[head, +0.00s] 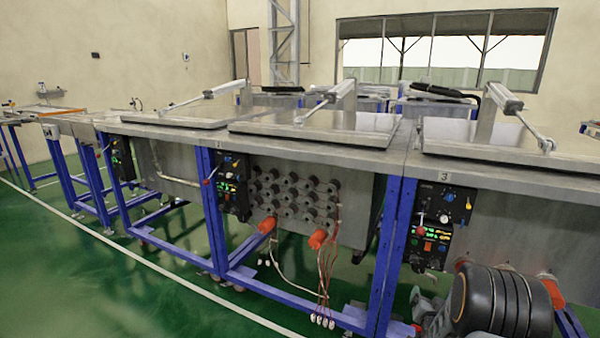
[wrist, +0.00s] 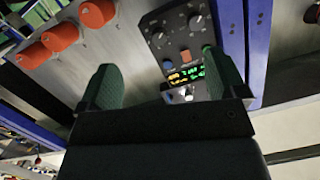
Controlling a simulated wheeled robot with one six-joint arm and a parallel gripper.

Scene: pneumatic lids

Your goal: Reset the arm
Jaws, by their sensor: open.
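My gripper (wrist: 163,82) shows in the wrist view with its two dark green fingers spread wide apart and nothing between them. Beyond the fingers is a black control panel (wrist: 170,38) with knobs, an orange button and lit green and yellow digits. The right finger overlaps part of the panel; I cannot tell how far it is from the fingers. In the head view, a dark rounded part of my arm stands at the lower right in front of station 3, and I cannot make out the gripper fingers there.
Steel tanks with flat lids (head: 318,124) stand in a row on blue frames (head: 388,250). Panels are on their fronts, including station 3's panel (head: 440,225). Orange parts (wrist: 97,12) sit left of the panel in the wrist view. Green floor (head: 120,290) is clear at the front left.

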